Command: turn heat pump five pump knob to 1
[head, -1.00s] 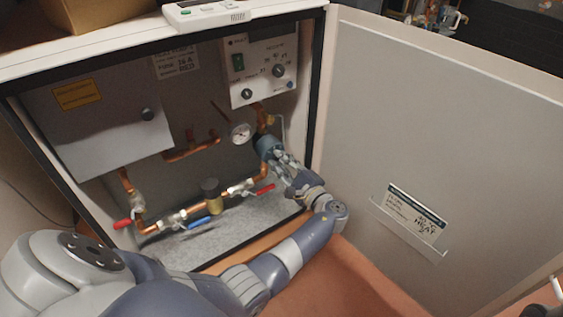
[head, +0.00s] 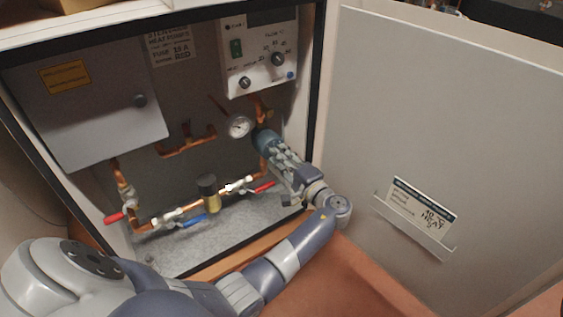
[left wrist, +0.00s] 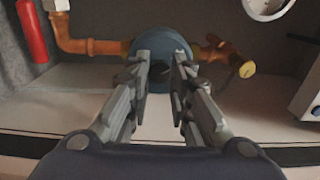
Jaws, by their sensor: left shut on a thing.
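The blue-grey round pump (head: 264,138) sits on the copper pipe inside the open heat pump cabinet, below the control panel. In the left wrist view the pump (left wrist: 164,41) is straight ahead, behind my fingers. My left gripper (head: 277,153) reaches it from the lower right. In the left wrist view the left gripper (left wrist: 161,62) has its two fingers on either side of the dark pump knob (left wrist: 161,74), shut on it. The fingers hide most of the knob, and its setting marks cannot be read. My right gripper is not in view.
The open cabinet door (head: 420,120) stands to the right of my arm. A gauge (head: 238,126) and white control panel (head: 260,60) are above the pump. A red-handled valve (head: 262,188) and blue-handled valve (head: 191,220) are lower left. A grey box (head: 90,115) fills the left.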

